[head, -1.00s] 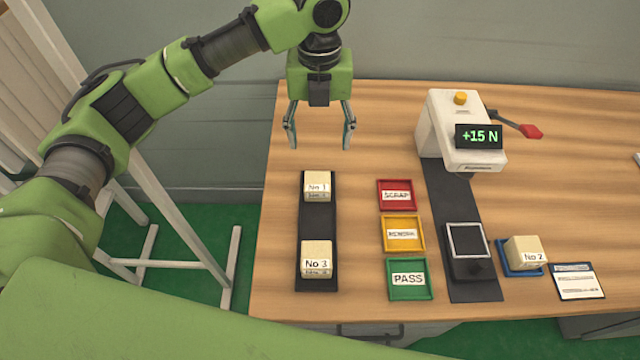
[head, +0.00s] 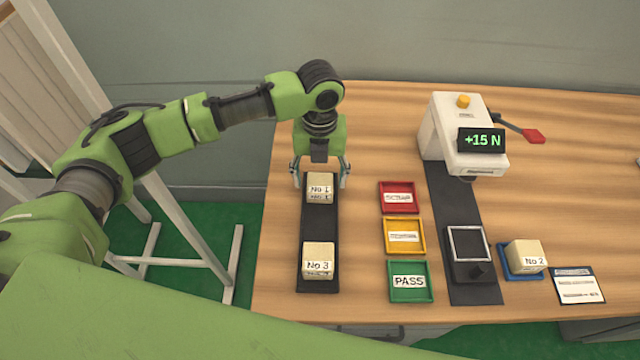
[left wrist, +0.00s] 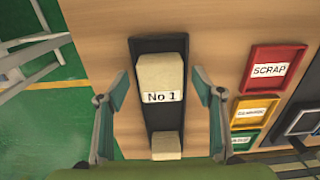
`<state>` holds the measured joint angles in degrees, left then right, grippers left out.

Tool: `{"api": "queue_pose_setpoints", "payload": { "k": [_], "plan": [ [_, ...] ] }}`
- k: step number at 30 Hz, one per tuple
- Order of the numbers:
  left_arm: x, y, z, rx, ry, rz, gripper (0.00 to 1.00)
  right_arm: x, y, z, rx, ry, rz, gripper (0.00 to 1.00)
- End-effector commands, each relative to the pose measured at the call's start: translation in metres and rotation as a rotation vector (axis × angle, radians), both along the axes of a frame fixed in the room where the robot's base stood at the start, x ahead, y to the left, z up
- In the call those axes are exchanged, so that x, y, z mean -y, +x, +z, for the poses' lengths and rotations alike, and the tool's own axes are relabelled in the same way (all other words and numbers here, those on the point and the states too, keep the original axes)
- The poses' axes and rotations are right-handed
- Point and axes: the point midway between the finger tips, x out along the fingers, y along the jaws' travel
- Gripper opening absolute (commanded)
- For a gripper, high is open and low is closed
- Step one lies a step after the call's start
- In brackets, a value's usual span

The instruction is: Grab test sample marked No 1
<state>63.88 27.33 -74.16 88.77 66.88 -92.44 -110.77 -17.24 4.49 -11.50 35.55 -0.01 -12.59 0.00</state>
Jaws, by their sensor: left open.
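The beige foam sample marked No 1 (head: 320,188) sits at the far end of a black strip (head: 319,228) on the table. It also shows in the left wrist view (left wrist: 161,82), label facing up the picture's middle. My left gripper (head: 321,183) is open and pointing down at the far end of this sample. In the left wrist view the fingers (left wrist: 160,90) stand on either side of the sample, with gaps between. The sample No 3 (head: 318,260) sits at the near end of the same strip. My right gripper is not in view.
Red SCRAP (head: 398,211), yellow (head: 404,252) and green PASS (head: 410,296) trays stand to the right. Beyond them is a white press (head: 440,140) reading +15 N. Sample No 2 (head: 525,255) sits in a blue tray (head: 503,262). The table's left edge is close to the strip.

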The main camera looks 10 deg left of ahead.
Motion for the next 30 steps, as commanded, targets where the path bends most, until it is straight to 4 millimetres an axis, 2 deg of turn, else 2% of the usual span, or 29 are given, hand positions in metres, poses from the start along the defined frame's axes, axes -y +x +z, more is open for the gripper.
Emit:
{"api": "queue_pose_setpoints", "payload": {
  "k": [3, 10, 11, 15, 26, 30],
  "plan": [
    [0.0003, -0.0005, -0.0101, 0.000, 0.000, -0.001, 0.61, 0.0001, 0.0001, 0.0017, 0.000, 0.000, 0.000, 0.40],
    [0.0006, -0.0004, -0.0123, 0.000, 0.000, -0.002, 0.61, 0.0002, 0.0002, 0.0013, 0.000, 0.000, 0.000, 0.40],
    [0.0006, -0.0003, -0.0123, 0.001, 0.000, -0.002, 0.58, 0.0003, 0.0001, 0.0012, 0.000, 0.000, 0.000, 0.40],
    [0.0006, -0.0003, -0.0121, 0.001, 0.000, -0.002, 0.22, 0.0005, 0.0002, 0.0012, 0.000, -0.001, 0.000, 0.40],
    [0.0006, -0.0001, -0.0110, 0.001, 0.000, -0.002, 0.21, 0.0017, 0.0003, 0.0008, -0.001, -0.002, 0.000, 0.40],
    [0.0005, 0.0007, -0.0038, 0.002, -0.001, -0.001, 0.21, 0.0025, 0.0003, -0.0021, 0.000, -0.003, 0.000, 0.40]
  ]
}}
